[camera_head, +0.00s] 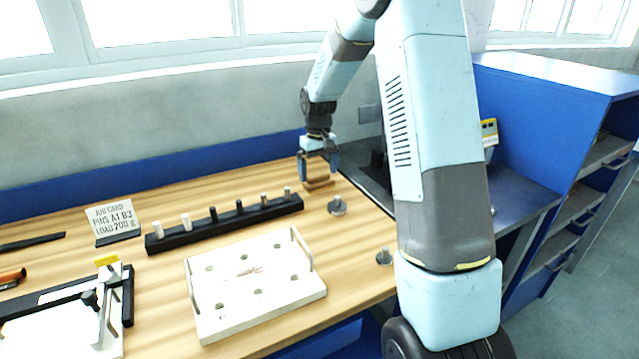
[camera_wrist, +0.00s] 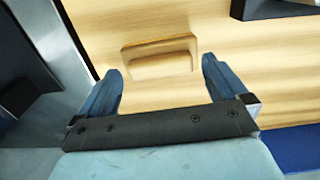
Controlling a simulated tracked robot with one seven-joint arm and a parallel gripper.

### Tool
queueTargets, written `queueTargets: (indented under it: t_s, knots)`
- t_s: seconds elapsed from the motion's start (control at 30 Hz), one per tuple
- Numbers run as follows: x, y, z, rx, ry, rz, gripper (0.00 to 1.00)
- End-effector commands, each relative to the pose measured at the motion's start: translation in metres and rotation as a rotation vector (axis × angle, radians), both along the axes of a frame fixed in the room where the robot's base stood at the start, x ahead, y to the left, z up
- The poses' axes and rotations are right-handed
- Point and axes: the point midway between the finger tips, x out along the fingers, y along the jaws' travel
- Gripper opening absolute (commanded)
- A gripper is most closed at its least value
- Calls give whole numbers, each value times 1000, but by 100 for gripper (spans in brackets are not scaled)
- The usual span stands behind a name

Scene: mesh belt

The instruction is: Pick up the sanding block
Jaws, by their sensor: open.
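The sanding block (camera_head: 319,184) is a small tan-brown block lying on the wooden bench near its back right corner. In the wrist view the sanding block (camera_wrist: 158,47) shows ahead of the fingers and roughly centred between them, its near part a lighter wood tone. My gripper (camera_head: 318,171) is over the block in the head view, pointing down. Its two blue fingers are spread wide, and in the wrist view my gripper (camera_wrist: 162,68) holds nothing. I cannot tell exactly how high the fingertips are above the bench.
A black rack (camera_head: 228,224) with several pins stands left of the block. A white board with holes (camera_head: 257,310), a job card (camera_head: 113,218) and a clamp fixture (camera_head: 128,290) are further off. The bench's right edge is close.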

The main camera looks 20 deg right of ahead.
Motion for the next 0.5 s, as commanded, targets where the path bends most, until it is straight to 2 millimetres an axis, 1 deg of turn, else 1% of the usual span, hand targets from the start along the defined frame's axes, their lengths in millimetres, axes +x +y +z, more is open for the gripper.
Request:
queueTargets:
  t_s: [0.1,0.33,0.5]
  knots:
    - [0,0,-6,0,1,0,100]
    - [0,0,-7,0,0,1,99]
    - [0,0,-7,0,0,1,83]
